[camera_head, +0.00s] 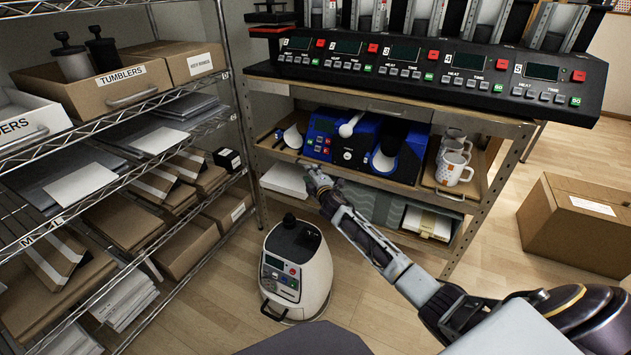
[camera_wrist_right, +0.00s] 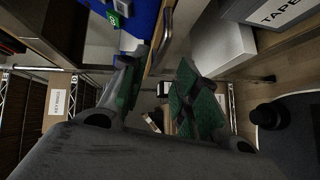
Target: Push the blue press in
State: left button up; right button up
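The blue press (camera_head: 322,136) sits on a wooden pull-out tray (camera_head: 268,142) on the middle shelf of the workbench, with white rounded parts and a small control panel at its left end. My right gripper (camera_head: 310,172) is just in front of and below the tray's front edge, near the press's left part. In the right wrist view, a corner of the blue press (camera_wrist_right: 138,18) is at the top, and the two green-padded fingers of my right gripper (camera_wrist_right: 158,88) stand apart with nothing between them. I cannot tell whether the gripper touches the tray. My left gripper is not in view.
Several mugs (camera_head: 453,166) stand on a board right of the press. A row of heat presses (camera_head: 420,62) is on the bench top. A white wheeled machine (camera_head: 296,270) stands on the floor below. A wire rack (camera_head: 110,130) is at left, a cardboard box (camera_head: 575,225) at right.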

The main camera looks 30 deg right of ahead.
jog(key=shift+s+a+r, duration=0.15)
jog(key=shift+s+r, duration=0.05)
jog(key=shift+s, duration=0.9)
jog(key=shift+s+a+r, duration=0.1)
jog(key=shift+s+r, duration=0.05)
jog(key=shift+s, duration=0.9)
jog(key=shift+a, duration=0.1)
